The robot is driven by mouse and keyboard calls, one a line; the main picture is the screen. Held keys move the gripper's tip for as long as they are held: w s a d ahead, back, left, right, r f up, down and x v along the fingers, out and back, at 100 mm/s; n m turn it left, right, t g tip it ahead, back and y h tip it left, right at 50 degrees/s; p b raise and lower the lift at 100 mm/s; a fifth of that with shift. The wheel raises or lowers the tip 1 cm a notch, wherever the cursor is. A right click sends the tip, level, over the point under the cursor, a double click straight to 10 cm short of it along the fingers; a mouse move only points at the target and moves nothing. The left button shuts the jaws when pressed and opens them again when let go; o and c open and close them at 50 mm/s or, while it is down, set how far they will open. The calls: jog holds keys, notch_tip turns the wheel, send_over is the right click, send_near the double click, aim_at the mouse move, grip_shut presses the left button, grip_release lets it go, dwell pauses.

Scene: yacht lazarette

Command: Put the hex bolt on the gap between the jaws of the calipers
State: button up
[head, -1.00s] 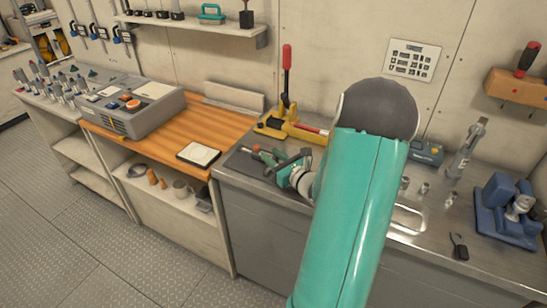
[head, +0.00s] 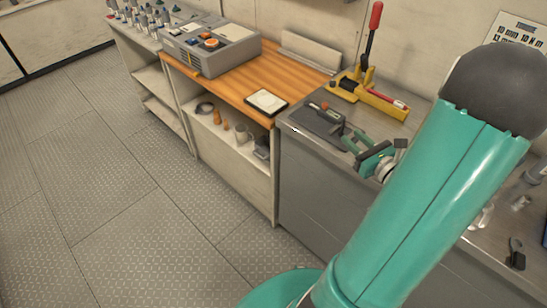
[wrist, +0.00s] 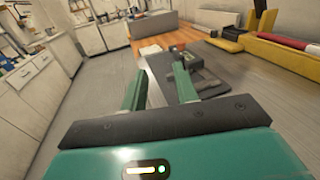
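My gripper (head: 352,147) is over the metal counter, just right of a dark mat (head: 311,123). In the wrist view, its two green fingers (wrist: 159,85) stand apart with a clear gap and nothing held between them. A small item with a red end (head: 324,106) lies on the mat in the head view. I cannot make out the hex bolt or the calipers for certain in either view. My arm hides part of the counter on the right.
A yellow tool with a red lever (head: 370,45) stands behind the mat. A wooden bench (head: 238,84) to the left holds a grey device (head: 210,48) and a framed white pad (head: 266,101). Black pliers-like item (head: 515,254) lies at right. The floor in front is clear.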

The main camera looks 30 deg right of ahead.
jog(key=w+a+r+n+g+y, duration=0.15)
jog(key=a+n+g+y, duration=0.35)
jog(key=a+n, duration=0.6)
jog(key=w+a+r+n+g+y, duration=0.1)
jog(key=a+r+n+g+y, duration=0.4)
jog(key=a, duration=1)
jog(key=s+a+r+n+g+h, duration=0.1)
jog(key=s+a+r+n+h, duration=0.2)
jog(key=n, duration=0.6)
jog(key=s+a+r+n+g+h, duration=0.1)
jog(key=s+a+r+n+h, duration=0.2)
jog(key=n+h, duration=0.4)
jog(key=s+a+n, duration=0.1)
jog(key=n, duration=0.2)
jog(key=shift+r, duration=0.25)
jog(key=shift+d, duration=0.15)
